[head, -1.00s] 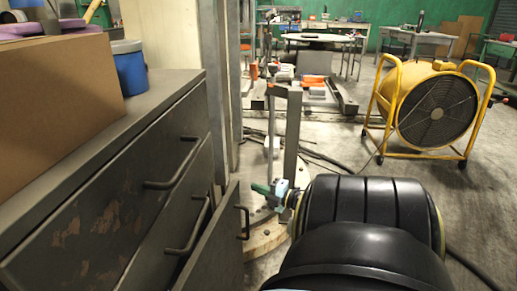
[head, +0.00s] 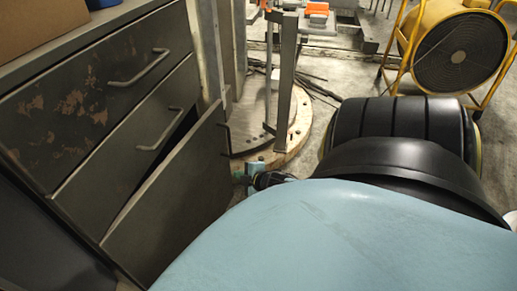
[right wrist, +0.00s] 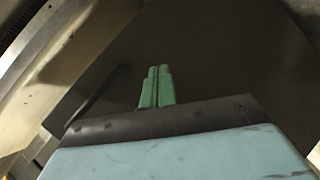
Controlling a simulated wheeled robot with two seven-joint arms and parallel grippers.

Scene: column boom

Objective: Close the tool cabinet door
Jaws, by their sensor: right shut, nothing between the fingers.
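The dark grey tool cabinet (head: 75,105) stands at the left in the head view. Its lower door (head: 165,200) is ajar, with a dark gap along its top. My right gripper (head: 239,178) is just right of the door's free edge, on its outer side. In the right wrist view its green fingers (right wrist: 157,86) are together and empty, pointing at a dark flat panel, seemingly the door (right wrist: 215,60). A bar handle (right wrist: 98,97) shows left of the fingers. I cannot tell whether the fingertips touch the panel. My left gripper is out of view.
Two drawer fronts with bar handles (head: 140,68) are shut above the door. A round base plate with an upright post (head: 283,85) stands beyond my gripper. Cables lie on the floor behind it. A yellow drum fan (head: 455,50) stands at the back right.

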